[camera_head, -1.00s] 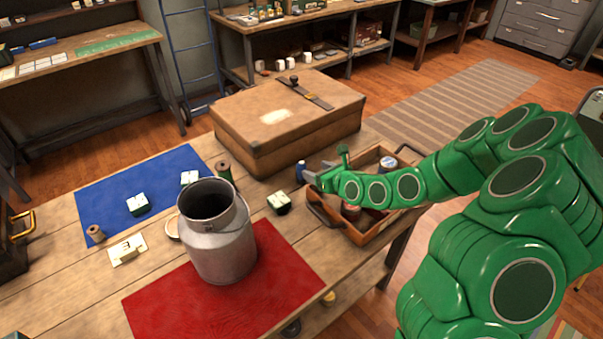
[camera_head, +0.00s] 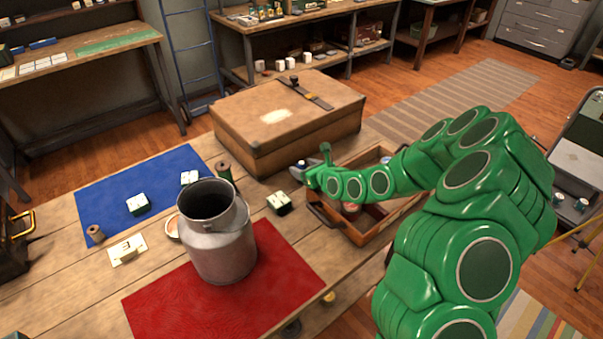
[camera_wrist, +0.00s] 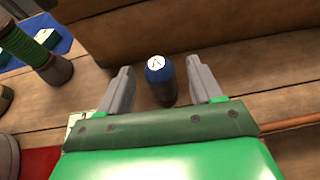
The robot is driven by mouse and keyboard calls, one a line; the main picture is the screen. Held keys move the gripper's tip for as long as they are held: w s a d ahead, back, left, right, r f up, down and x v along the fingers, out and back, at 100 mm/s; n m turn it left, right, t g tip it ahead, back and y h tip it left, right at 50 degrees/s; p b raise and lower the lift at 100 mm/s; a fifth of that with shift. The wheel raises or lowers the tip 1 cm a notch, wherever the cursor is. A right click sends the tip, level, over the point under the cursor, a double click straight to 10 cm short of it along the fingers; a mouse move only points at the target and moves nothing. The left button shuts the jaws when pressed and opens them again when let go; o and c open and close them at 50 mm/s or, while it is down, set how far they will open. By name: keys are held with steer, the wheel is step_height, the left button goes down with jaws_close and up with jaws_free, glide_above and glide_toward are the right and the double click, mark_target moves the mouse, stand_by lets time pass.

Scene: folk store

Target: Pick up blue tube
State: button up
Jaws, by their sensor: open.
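The blue tube (camera_wrist: 161,84) stands upright on the wooden table in the wrist view, with a white label on its top. It lies between the two fingers of my gripper (camera_wrist: 160,88), which are open with a gap on each side of it. In the head view, my gripper (camera_head: 303,171) is at the table between the brown case and the wooden tray. The tube is mostly hidden there by my gripper; a small bit of its top (camera_head: 302,162) seems to show.
The brown case (camera_head: 285,120) stands just behind the tube. The wooden tray (camera_head: 372,232) is close to the right. A green spool (camera_head: 224,171), a metal can (camera_head: 218,240) and a small green-and-white box (camera_head: 279,203) are to the left. A red mat (camera_head: 165,305) lies in front.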

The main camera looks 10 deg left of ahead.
steer(key=shift+w, duration=0.1)
steer(key=shift+c, duration=0.3)
steer(key=c, duration=0.8)
steer(key=shift+c, duration=0.2)
